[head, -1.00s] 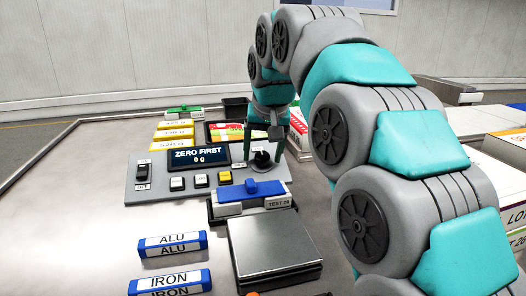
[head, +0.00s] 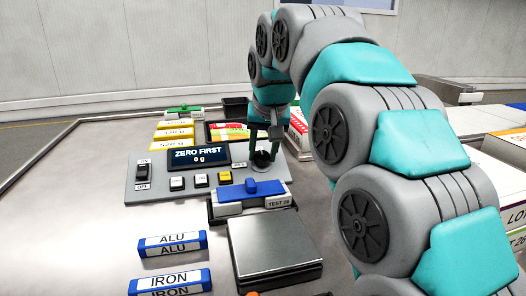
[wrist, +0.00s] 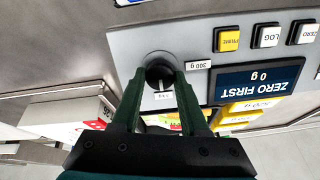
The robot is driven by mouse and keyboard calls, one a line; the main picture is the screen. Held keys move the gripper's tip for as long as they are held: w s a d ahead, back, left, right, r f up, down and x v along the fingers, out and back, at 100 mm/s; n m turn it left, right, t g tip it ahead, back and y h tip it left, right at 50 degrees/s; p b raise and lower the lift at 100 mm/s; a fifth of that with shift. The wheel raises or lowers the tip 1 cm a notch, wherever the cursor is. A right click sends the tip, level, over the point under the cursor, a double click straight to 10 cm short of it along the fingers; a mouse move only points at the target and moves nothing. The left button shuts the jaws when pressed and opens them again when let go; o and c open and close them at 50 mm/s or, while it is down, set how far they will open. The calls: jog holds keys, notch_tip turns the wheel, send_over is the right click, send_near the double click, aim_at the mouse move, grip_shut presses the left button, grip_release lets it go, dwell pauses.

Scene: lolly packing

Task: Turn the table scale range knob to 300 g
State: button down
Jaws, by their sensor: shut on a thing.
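The table scale's grey control panel (head: 150,196) stands on the metal table. Its range knob (wrist: 160,73) is a dark round knob on a pale disc, at the panel's right end in the head view. My gripper (head: 263,154) points down at the knob; its green fingers are shut on the knob from both sides in the wrist view (wrist: 160,80). A 300 g label (wrist: 197,65) sits right of the knob in the upside-down wrist view. A second label (wrist: 164,96) between the fingers is too small to read. I cannot tell the knob's pointer direction. The display (head: 198,157) reads ZERO FIRST, 0 g.
A power switch (head: 143,172) and several push buttons (head: 200,180) sit on the panel. ALU (head: 172,244) and IRON (head: 170,281) blocks lie at left; the table's left side is clear.

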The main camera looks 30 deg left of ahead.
jog(key=shift+n, duration=0.4)
jog(key=n, duration=0.3)
jog(key=shift+n, duration=0.4)
jog(key=n, duration=0.4)
jog(key=n+b, duration=0.1)
jog(key=n, duration=0.2)
jog(key=n+b, duration=0.1)
jog(key=n, duration=0.1)
jog(key=shift+s+f+n+t, duration=0.15)
jog(key=shift+n+t, duration=0.25)
jog(key=shift+n+b, duration=0.7)
jog(key=shift+n, duration=1.2)
jog(key=shift+c, duration=2.1)
grip_release()
jog(key=shift+s, duration=0.1)
